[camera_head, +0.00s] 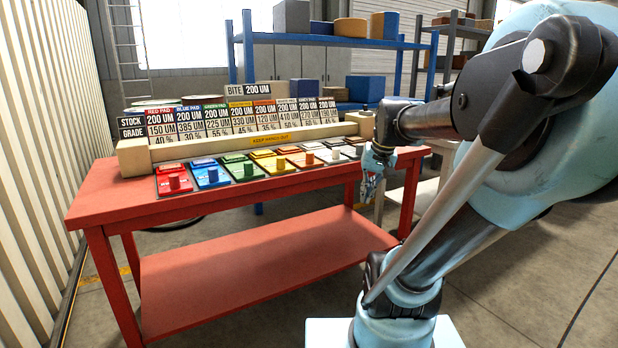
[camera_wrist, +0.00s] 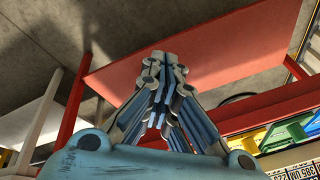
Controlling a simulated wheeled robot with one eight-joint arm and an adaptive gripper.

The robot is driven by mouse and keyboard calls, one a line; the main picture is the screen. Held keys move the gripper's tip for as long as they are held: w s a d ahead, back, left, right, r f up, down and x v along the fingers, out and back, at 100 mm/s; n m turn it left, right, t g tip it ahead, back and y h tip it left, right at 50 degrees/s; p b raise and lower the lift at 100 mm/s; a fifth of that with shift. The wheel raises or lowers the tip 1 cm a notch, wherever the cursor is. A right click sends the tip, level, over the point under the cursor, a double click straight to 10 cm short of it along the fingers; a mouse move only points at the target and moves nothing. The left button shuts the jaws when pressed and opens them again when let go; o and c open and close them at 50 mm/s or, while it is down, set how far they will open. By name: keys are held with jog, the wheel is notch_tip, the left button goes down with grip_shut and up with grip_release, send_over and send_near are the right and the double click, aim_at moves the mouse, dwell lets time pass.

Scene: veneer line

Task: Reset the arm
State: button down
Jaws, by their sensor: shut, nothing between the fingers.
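My gripper (camera_head: 372,178) is at the right end of the red workbench (camera_head: 105,205), at about the height of its top. In the wrist view my gripper (camera_wrist: 163,58) has its fingers together, with nothing held between them. My arm comes in from the right of the head view and hides part of the room behind it. In the wrist view the red lower shelf (camera_wrist: 215,42) of the bench lies beyond the fingertips, and they look clear of it.
Several coloured pads with knobs, such as a red pad (camera_head: 175,182) and a blue pad (camera_head: 211,175), line the bench before a cream beam (camera_head: 230,146). Label cards (camera_head: 200,120) stand behind. Blue shelving (camera_head: 330,40) is at the back. Floor (camera_head: 500,315) is open at lower right.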

jog(key=s+d+f+n+g+h, duration=0.1)
jog(key=s+d+f, duration=0.1)
jog(key=s+f, duration=1)
jog(key=shift+s+f+n+h, duration=0.3)
jog(key=shift+s+f+h, duration=0.05)
jog(key=shift+f+h, duration=0.1)
jog(key=shift+w+f, duration=0.2)
jog(key=shift+w, duration=0.3)
